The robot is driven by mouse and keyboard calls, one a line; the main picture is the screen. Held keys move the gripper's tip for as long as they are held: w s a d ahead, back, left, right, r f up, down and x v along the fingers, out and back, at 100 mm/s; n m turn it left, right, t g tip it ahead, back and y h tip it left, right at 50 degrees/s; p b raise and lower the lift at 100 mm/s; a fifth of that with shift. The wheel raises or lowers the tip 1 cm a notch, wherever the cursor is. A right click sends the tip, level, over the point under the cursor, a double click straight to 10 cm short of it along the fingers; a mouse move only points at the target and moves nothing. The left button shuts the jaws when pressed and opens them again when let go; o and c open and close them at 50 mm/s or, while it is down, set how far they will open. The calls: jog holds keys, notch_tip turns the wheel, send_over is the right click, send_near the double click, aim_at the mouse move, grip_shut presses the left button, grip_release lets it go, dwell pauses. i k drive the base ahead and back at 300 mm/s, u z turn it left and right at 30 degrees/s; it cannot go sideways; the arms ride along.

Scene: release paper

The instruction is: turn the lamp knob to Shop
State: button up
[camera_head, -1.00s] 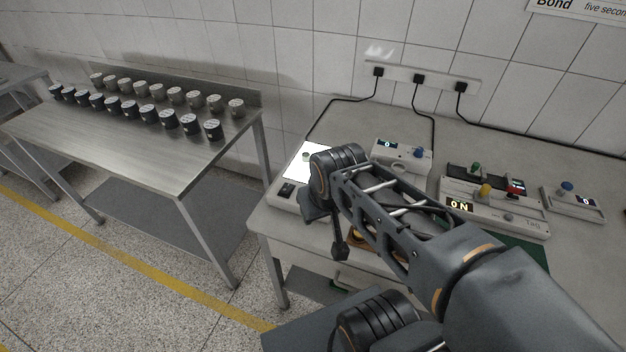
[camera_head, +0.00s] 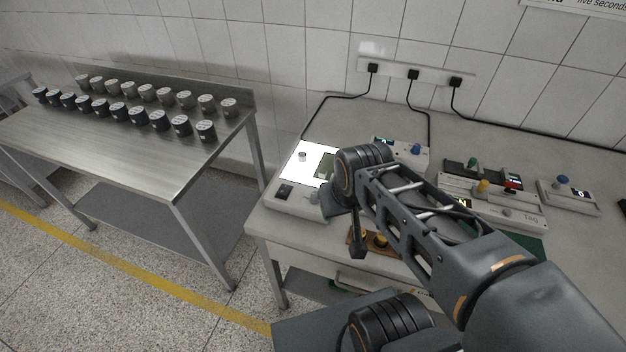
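The lamp looks to be the white box with a brightly lit panel (camera_head: 296,168) at the left end of the bench. A black switch (camera_head: 284,191) sits on its front left, and a small grey knob (camera_head: 314,198) on its front right, close to my arm. Any setting marks, including Shop, are too small to read. A small grey cylinder (camera_head: 302,157) and a dark greenish rectangle (camera_head: 325,166) are on the lit panel. My gripper (camera_head: 358,248) seems to hang from the wrist, to the right of the knob and apart from it.
Behind and right of my arm stand a box with a blue knob (camera_head: 416,149), a device with yellow (camera_head: 483,186) and red knobs, and another blue-knobbed box (camera_head: 563,181). A brown holder (camera_head: 362,241) is near the bench front. Several dark cups stand on the steel table (camera_head: 150,165).

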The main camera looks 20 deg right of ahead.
aim_at(314, 198)
jog(key=z, duration=1.6)
jog(key=k, duration=0.75)
jog(key=u, duration=1.4)
jog(key=i, duration=0.5)
